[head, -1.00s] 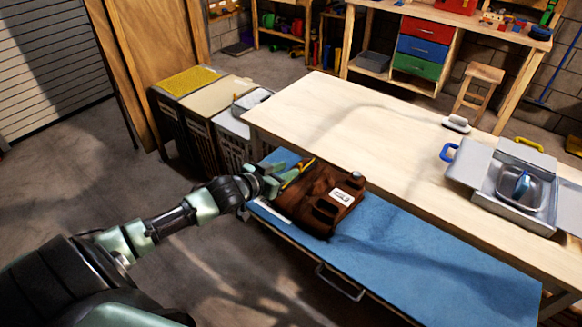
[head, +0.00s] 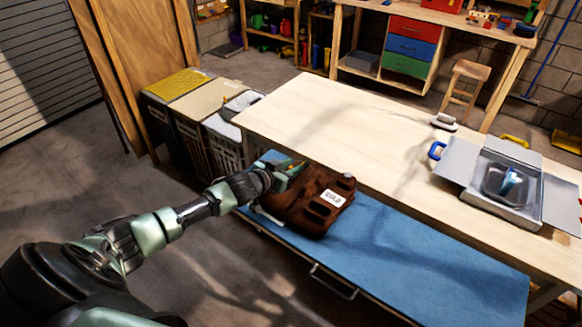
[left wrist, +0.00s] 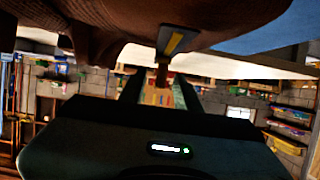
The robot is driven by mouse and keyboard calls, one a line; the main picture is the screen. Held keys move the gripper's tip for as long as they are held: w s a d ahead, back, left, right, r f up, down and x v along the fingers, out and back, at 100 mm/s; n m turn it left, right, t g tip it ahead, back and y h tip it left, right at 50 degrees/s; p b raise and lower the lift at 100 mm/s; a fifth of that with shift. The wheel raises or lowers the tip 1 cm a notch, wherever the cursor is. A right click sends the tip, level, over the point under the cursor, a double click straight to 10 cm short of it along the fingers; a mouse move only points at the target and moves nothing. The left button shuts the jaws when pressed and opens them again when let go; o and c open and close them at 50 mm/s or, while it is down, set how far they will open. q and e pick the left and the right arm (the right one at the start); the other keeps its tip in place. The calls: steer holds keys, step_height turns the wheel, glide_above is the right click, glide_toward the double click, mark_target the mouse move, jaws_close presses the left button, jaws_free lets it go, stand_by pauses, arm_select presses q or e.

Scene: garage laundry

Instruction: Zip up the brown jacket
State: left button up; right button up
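The brown jacket (head: 304,211) lies flat on a blue surface below the table's front edge, with a white label on it. In the left wrist view the jacket (left wrist: 225,14) fills the top. My left gripper (head: 291,176) is at the jacket's far left edge, its green fingers partly hidden by the wrist. In the left wrist view the fingers (left wrist: 156,85) stand apart. A dark zip pull with a yellow stripe (left wrist: 173,43) hangs at their tips, with a narrow tab reaching between them; no firm contact shows. My right gripper is not in view.
The blue surface (head: 430,255) is clear to the right of the jacket. The wooden table (head: 330,120) stands close behind it. An open grey case (head: 492,210) lies on the table's right. Several bins (head: 205,105) stand at the left.

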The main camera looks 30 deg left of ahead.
arm_select(q)
steer(key=shift+c, duration=0.3)
jaws_close()
stand_by(1.1)
